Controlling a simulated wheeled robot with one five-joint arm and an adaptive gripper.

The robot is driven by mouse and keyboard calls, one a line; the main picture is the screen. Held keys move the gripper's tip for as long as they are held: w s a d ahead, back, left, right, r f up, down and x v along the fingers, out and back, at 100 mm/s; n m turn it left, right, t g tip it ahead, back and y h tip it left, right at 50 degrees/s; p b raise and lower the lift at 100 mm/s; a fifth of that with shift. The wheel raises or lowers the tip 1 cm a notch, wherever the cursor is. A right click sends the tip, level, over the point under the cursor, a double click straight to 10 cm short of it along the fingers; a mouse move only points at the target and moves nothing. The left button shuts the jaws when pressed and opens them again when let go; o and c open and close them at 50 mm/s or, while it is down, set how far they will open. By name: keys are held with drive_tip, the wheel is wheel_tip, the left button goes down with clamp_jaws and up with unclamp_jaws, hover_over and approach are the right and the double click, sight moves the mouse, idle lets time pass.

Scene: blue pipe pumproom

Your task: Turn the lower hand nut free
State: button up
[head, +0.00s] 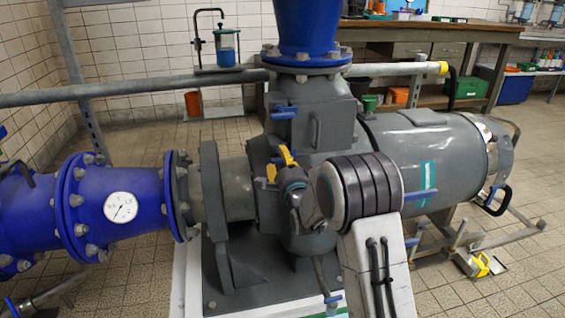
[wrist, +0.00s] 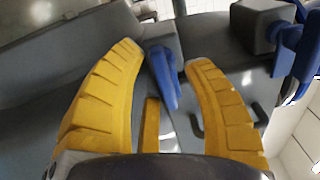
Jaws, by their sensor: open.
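My gripper (head: 279,164) is open in front of the grey pump housing (head: 325,118). In the head view this nut is mostly hidden by my gripper. Another blue hand nut (wrist: 291,48), on a grey block, is at the right of the wrist view. It looks like the upper nut (head: 283,113), above my gripper in the head view.
A blue flanged pipe (head: 90,205) with a white gauge (head: 121,207) lies to the left. A grey motor (head: 430,160) is to the right. A grey rail (head: 130,88) and a workbench (head: 430,30) stand behind.

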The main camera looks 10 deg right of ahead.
clamp_jaws()
idle(0.4)
idle(0.4)
drive_tip(key=n, duration=0.5)
drive_tip(key=shift+d+r, duration=0.1)
drive_tip(key=n, duration=0.4)
drive_tip(key=shift+r, duration=0.1)
drive_tip(key=n, duration=0.5)
drive_tip(key=shift+d, duration=0.1)
drive_tip(key=shift+r+n, duration=0.15)
drive_tip(key=shift+n, duration=1.75)
